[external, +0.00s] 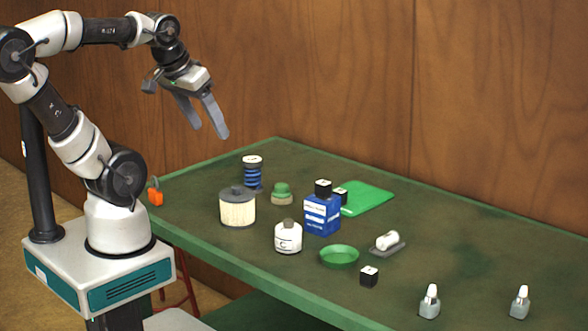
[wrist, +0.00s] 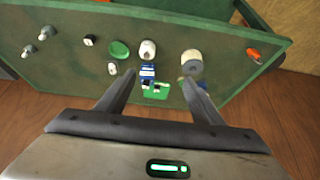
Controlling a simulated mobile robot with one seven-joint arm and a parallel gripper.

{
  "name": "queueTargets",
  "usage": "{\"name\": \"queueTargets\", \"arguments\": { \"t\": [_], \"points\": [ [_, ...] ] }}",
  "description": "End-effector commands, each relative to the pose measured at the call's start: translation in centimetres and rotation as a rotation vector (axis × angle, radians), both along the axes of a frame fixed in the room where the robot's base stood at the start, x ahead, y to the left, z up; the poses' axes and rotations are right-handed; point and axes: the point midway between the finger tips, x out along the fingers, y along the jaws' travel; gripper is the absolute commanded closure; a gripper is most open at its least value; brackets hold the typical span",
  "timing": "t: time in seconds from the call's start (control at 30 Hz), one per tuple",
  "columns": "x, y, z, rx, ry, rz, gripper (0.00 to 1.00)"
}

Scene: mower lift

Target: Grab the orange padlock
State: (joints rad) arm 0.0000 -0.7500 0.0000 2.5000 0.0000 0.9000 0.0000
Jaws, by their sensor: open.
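The orange padlock (external: 155,196) is at the left end of the green table in the external view, near my arm's base and partly beside my arm link. In the wrist view the orange padlock (wrist: 254,55) lies near the table's right edge, to the upper right of the fingers. My gripper (external: 208,130) is raised well above the table, open and empty, with its fingers pointing down. In the wrist view my gripper (wrist: 158,85) shows two spread fingers with nothing between them touching either one. The padlock is apart from my gripper.
The green table (external: 440,220) holds a cream filter canister (external: 238,208), a blue spring (external: 252,173), a white bottle (external: 288,238), a blue box (external: 322,214), a green dish (external: 339,256) and small bottles (external: 429,301). A wood wall (external: 350,70) stands behind. The air around my gripper is free.

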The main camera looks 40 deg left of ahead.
Motion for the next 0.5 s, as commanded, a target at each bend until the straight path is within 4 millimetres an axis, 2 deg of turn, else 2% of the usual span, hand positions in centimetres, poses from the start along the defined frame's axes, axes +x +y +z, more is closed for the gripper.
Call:
{"name": "queueTargets", "arguments": {
  "t": [0.13,0.27,0.37,0.5],
  "points": [
    [0.8,0.6,0.4,0.009,0.015,0.005,0.39],
    [3.8,3.0,1.3,0.038,0.069,0.008,0.39],
    [7.2,6.5,1.6,0.065,0.131,0.008,0.39],
    [11.6,12.9,0.7,0.088,0.223,-0.003,0.39]
  ]
}}
